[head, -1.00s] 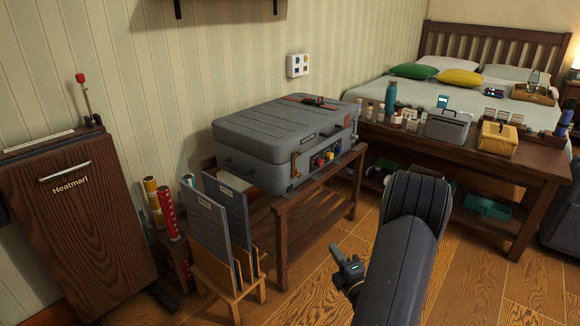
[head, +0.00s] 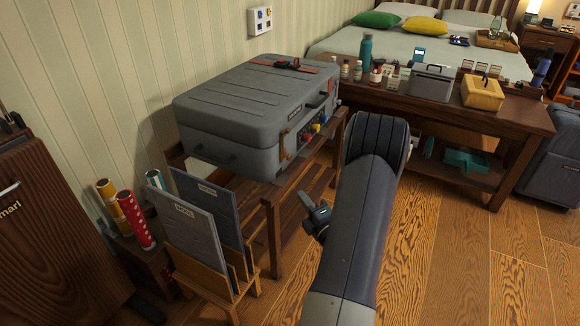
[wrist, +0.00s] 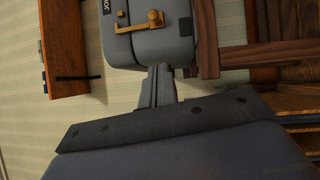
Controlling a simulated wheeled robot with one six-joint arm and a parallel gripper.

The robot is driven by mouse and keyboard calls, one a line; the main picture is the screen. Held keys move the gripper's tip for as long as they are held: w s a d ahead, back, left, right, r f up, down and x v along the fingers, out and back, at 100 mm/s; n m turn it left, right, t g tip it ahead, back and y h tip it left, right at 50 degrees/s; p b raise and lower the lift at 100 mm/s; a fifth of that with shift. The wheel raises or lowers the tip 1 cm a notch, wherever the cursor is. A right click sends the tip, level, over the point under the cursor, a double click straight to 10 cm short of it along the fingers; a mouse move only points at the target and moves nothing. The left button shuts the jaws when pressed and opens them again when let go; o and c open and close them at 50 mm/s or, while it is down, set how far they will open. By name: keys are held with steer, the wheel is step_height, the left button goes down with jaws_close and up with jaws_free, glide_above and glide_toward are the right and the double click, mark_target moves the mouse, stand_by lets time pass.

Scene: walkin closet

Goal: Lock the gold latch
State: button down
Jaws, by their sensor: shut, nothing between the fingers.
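The gold latch (head: 284,145) is on the front of the grey hard case (head: 240,110), near its left front corner. In the wrist view the gold latch (wrist: 140,24) shows larger near the top, as a bar with a round knob. My gripper (head: 318,214) is in front of and below the case in the head view, left of my forearm. In the wrist view its fingers (wrist: 156,85) are together and empty, pointing up toward the case below the latch. A gap between fingertips and case cannot be judged.
The case lies on a wooden bench (head: 275,205). Folders (head: 190,222) in a wooden rack stand at its left front, with rolled tubes (head: 132,218) behind. A wooden table (head: 520,122) with bottles and boxes is at the right. Wood floor (head: 440,240) is open in front.

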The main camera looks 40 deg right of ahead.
steer(key=b, duration=0.1)
glide_toward(284, 157)
steer(key=w+a, duration=0.2)
steer(key=a, duration=0.1)
steer(key=w+d, duration=0.1)
steer(key=w+d+b, duration=0.1)
steer(key=shift+d+r, duration=0.1)
steer(key=shift+d, duration=0.3)
steer(key=shift+w+d+r, duration=0.15)
steer(key=shift+w+d, duration=0.2)
steer(key=shift+d, duration=0.1)
steer(key=d+b, duration=0.1)
steer(key=w+d+b, duration=0.1)
steer(key=shift+d, duration=0.35)
